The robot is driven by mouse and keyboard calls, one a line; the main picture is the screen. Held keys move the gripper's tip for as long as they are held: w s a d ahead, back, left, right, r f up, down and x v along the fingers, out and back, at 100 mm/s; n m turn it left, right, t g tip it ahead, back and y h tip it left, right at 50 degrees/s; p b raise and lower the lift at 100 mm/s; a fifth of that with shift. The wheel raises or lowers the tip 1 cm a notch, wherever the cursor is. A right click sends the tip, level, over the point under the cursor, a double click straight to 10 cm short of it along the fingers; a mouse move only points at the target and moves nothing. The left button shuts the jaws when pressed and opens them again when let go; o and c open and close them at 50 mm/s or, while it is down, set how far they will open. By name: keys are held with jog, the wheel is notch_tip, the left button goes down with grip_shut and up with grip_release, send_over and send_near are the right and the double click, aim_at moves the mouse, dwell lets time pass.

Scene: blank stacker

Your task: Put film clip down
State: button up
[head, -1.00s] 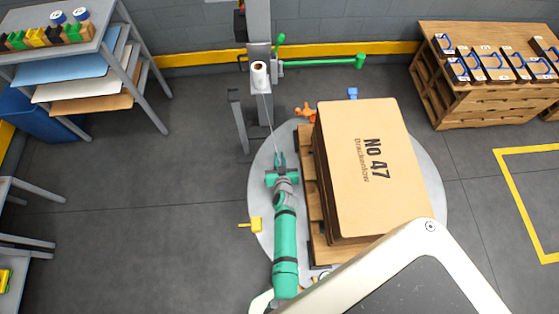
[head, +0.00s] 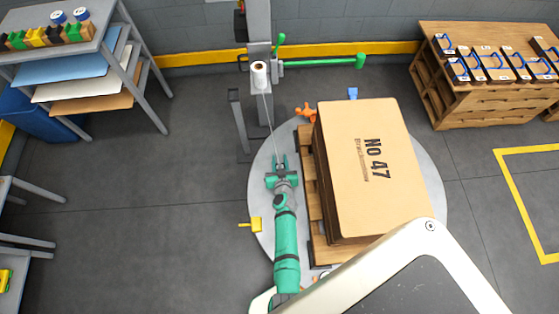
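My gripper (head: 280,161) is at the end of my green arm, low over the left part of the round grey turntable (head: 430,180), just left of the wooden pallet (head: 309,180). Its two fingers look a little apart. A thin pale strand of film (head: 269,120) runs from the white film roll (head: 259,75) on the mast down to the fingers. I cannot make out a film clip between the fingers; it is too small or hidden.
A large cardboard stack marked No 47 (head: 375,195) stands on the pallet. A yellow handled piece (head: 255,224), an orange piece (head: 306,112) and a blue piece (head: 352,93) surround it. The grey mast (head: 259,30) has a green bar (head: 320,62). Floor at left is clear.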

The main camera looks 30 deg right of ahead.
jog(key=shift+r, duration=0.1)
dwell(0.3)
jog(key=v, duration=1.2)
jog(key=s+a+r+n+t+y, duration=0.2)
jog(key=s+a+r, duration=0.9)
jog(key=s+a, duration=0.25)
jog(key=s+a+r+n+y, duration=0.1)
jog(key=s+a+r, duration=0.2)
jog(key=r, duration=0.3)
jog(key=s+a+r+n+t+y, duration=0.1)
jog(key=s+a+r, duration=0.2)
jog(key=r, duration=0.4)
jog(key=s+a+r+n+y, duration=0.1)
jog(key=s+a+r, duration=0.1)
jog(key=r, duration=0.4)
jog(key=shift+s+a+r+t+y, duration=0.3)
jog(key=shift+s+a+r+t, duration=0.1)
jog(key=shift+s, duration=0.4)
